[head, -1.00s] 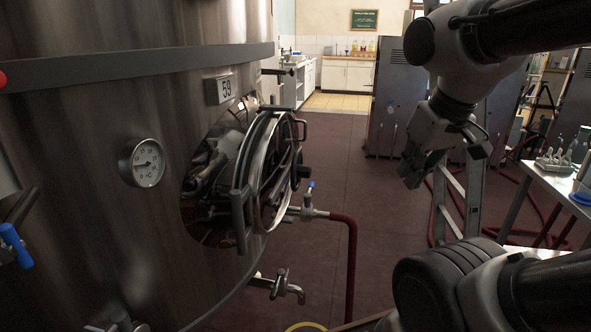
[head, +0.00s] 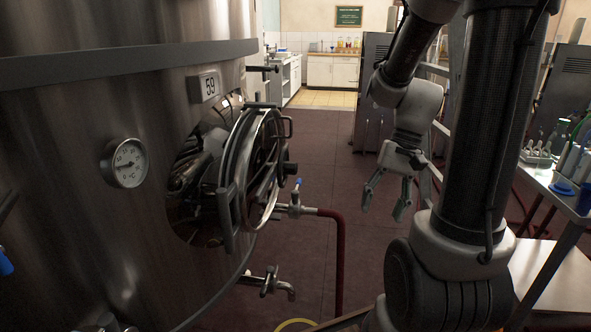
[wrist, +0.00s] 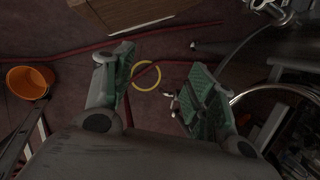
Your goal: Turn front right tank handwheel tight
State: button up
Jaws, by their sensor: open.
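The steel tank (head: 70,210) fills the left of the head view, with plate 59 (head: 209,86) on it. Its round manway door (head: 232,175) stands swung open from the hatch. A handwheel ring (head: 262,165) shows on the door's right side, with a dark knob near its middle. My gripper (head: 386,200) hangs to the right of the door, apart from it, fingers pointing down, open and empty. In the wrist view my gripper (wrist: 158,95) shows its two green-padded fingers spread wide. Part of a bright curved ring (wrist: 255,95) lies at the right there.
A valve (head: 296,205) with a red hose (head: 340,255) and a lower tap (head: 268,283) stick out below the door. A laboratory table (head: 570,190) is at right. An orange bucket (wrist: 29,82) and a yellow ring (wrist: 146,75) are on the floor. Floor between door and gripper is open.

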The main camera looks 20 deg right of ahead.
jog(key=w+a+f+m+y, duration=0.2)
jog(key=w+f+m+y, duration=0.3)
jog(key=f, duration=0.1)
jog(key=m+t+y, duration=0.7)
jog(key=m+t, duration=0.2)
jog(key=t, duration=0.2)
send_near(296, 168)
jog(key=w+a, duration=0.1)
jog(key=w, duration=0.2)
jog(key=shift+n, duration=0.3)
jog(key=shift+f+x, duration=0.25)
jog(key=shift+x, duration=1.75)
jog(key=shift+f+x, duration=0.2)
jog(key=shift+x, duration=1.8)
jog(key=shift+s+a, duration=0.1)
jog(key=shift+s, duration=0.1)
grip_shut()
